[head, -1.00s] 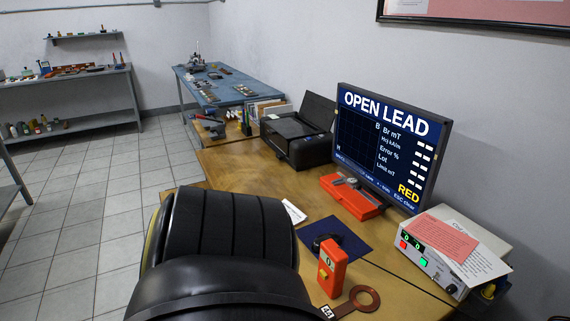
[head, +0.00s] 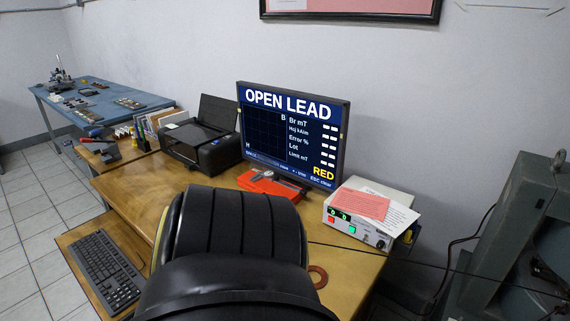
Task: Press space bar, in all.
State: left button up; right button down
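A black keyboard (head: 106,268) lies on a wooden surface at the lower left of the head view. Its keys are too small to pick out the space bar with certainty. A monitor (head: 292,134) stands at the back of the desk and reads "OPEN LEAD", with "RED" and "ESC clear" at its lower right. A large black ribbed part, which looks like my own arm, fills the lower middle and hides part of the desk. Neither of my grippers shows.
The wooden desk (head: 128,190) holds a black printer (head: 198,142), a red case (head: 272,185) with a caliper, and a white box (head: 352,226) with papers and lit displays. A copper-coloured ring (head: 318,277) lies right of the black part. Green-grey machinery (head: 500,240) stands at right.

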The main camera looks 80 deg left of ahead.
aim_at(87, 265)
jog(key=k, duration=0.55)
jog(key=u, duration=3.9)
jog(key=i, duration=0.5)
